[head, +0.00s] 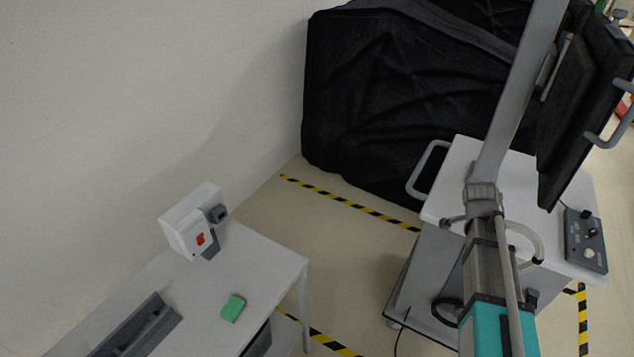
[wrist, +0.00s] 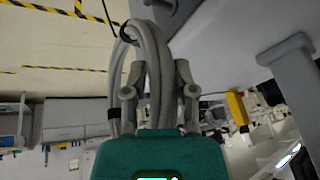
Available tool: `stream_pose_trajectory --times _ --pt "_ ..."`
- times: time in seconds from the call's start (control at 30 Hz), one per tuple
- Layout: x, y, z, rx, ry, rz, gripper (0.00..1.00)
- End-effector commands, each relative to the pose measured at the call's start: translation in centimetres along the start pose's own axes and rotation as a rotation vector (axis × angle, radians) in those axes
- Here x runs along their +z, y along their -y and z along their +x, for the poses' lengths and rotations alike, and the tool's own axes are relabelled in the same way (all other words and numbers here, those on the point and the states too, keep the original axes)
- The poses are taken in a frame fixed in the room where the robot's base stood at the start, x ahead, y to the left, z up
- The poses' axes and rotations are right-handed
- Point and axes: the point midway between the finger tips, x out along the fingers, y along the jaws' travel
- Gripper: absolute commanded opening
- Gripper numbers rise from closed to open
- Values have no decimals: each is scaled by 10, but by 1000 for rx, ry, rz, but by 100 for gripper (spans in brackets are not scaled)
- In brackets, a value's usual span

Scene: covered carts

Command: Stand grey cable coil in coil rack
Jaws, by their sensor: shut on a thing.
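In the wrist view the grey cable coil (wrist: 154,62) is a loop of several thick strands with dark ties. My gripper (wrist: 158,88) is shut on it, with the strands between its two grey fingers and part of the loop to the left of them. In the head view part of a pale grey loop, the coil (head: 541,243), shows beside my arm, over the cart; my arm hides much of it and the fingertips are hard to make out. A dark grey slotted piece, apparently the coil rack (head: 148,335), lies on the white table at lower left, cut by the frame edge.
The white table (head: 265,262) also bears a white device with a red mark (head: 190,235) and a green block (head: 233,308). A white cart (head: 462,165) with a screen, handle and control box (head: 585,240) stands at right. A black-covered bulk (head: 390,110) is behind. Floor shows between table and cart.

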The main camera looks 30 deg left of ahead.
Motion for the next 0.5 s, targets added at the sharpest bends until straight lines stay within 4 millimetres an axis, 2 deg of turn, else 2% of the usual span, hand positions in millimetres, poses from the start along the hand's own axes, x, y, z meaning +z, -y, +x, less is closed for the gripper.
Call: stream_pose_trajectory --times 0.03,0.2,0.5 --pt "-7 3 -16 0 -1 -1 0" --pt "-16 7 -37 0 -1 -1 0" --pt "-22 10 -52 0 -1 -1 0"
